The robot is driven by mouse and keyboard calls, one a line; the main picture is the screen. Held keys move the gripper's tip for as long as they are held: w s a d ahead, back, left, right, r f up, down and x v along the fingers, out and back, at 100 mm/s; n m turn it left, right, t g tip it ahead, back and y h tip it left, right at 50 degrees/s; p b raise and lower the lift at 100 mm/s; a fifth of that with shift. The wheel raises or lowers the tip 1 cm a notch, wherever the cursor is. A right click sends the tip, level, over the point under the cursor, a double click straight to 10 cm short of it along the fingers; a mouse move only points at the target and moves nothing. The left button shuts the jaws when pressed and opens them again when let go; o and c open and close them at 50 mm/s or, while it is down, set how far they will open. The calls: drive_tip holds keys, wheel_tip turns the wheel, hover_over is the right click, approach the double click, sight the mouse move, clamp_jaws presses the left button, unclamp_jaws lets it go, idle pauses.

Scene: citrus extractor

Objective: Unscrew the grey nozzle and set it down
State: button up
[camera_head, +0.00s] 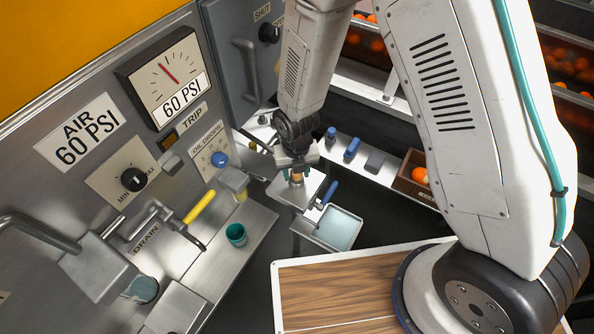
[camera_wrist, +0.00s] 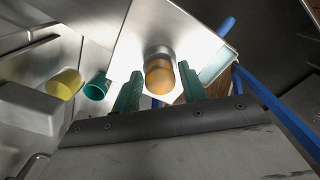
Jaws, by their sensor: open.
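My gripper (camera_head: 297,168) is open above a small metal plate (camera_head: 284,191) beside the machine. In the wrist view its two teal fingers (camera_wrist: 160,92) stand either side of a short orange-brown cylinder (camera_wrist: 159,78), with gaps visible on both sides. A grey metal collar (camera_wrist: 159,51) shows right behind that cylinder. I cannot tell for sure whether this collar is the grey nozzle. In the head view the fingers and wrist hide most of this spot, and only a bit of orange-brown shows between them.
A pale square tray (camera_head: 339,229) and a blue handle (camera_head: 329,192) are close by. A teal cup (camera_head: 236,235) and a yellow cup (camera_wrist: 65,84) stand left. A wooden board (camera_head: 335,290) lies in front.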

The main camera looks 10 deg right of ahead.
drive_tip(key=shift+m, duration=0.9)
drive_tip(key=shift+m, duration=0.8)
drive_tip(key=shift+m, duration=0.9)
drive_tip(key=shift+m, duration=0.9)
